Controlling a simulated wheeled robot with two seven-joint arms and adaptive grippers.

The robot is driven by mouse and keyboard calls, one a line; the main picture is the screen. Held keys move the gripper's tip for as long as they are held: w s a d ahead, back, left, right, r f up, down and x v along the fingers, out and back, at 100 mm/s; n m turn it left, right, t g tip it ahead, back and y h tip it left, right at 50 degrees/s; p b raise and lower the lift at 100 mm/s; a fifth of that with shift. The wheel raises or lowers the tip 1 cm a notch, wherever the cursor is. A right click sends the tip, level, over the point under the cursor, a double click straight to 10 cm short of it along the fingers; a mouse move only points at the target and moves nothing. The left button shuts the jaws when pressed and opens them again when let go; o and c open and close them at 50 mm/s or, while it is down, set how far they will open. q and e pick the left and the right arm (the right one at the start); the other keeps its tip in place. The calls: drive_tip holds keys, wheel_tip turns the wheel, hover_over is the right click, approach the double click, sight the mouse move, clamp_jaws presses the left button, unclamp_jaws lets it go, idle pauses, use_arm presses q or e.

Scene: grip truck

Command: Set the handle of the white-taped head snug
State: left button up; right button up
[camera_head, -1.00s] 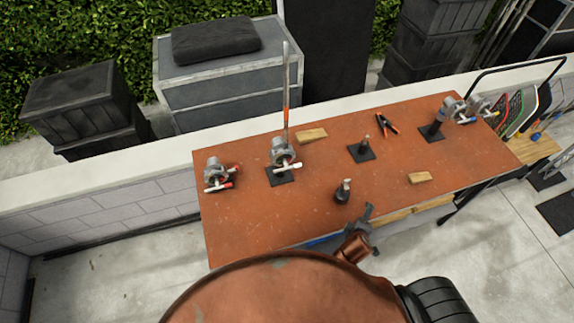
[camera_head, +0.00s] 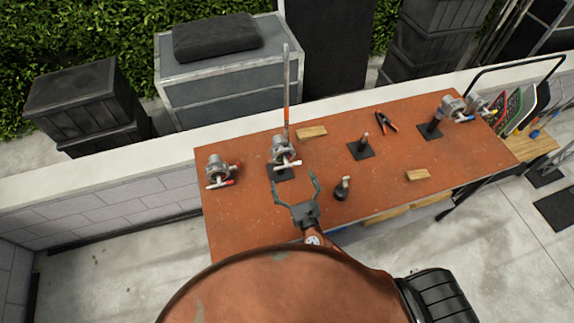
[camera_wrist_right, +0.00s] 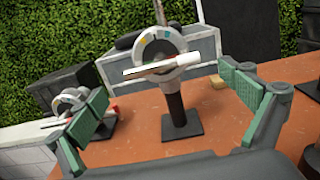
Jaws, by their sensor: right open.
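A grey grip head (camera_head: 280,148) sits on a black post with a square base, left of the table's middle. It carries a tall rod (camera_head: 286,90) with an orange band. Its pale, white-looking handle (camera_head: 287,164) lies crosswise in front; in the right wrist view, the handle (camera_wrist_right: 160,68) slants slightly up to the right. I cannot make out the tape clearly. My right gripper (camera_head: 294,181) is open and empty, in front of this head, apart from it. In the right wrist view its padded fingers (camera_wrist_right: 166,108) stand wide on either side of the post. My left gripper is out of view.
A short black post (camera_head: 342,190) stands right of my gripper. Wooden wedges (camera_head: 312,132), pliers (camera_head: 386,122) and more heads (camera_head: 455,107) are farther off.

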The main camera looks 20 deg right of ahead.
sight(287, 165)
drive_tip(key=w+p, duration=0.1)
drive_tip(key=w, duration=0.5)
drive_tip(key=shift+c, duration=0.2)
drive_tip(key=shift+a, duration=0.1)
drive_tip(key=c, duration=1.1)
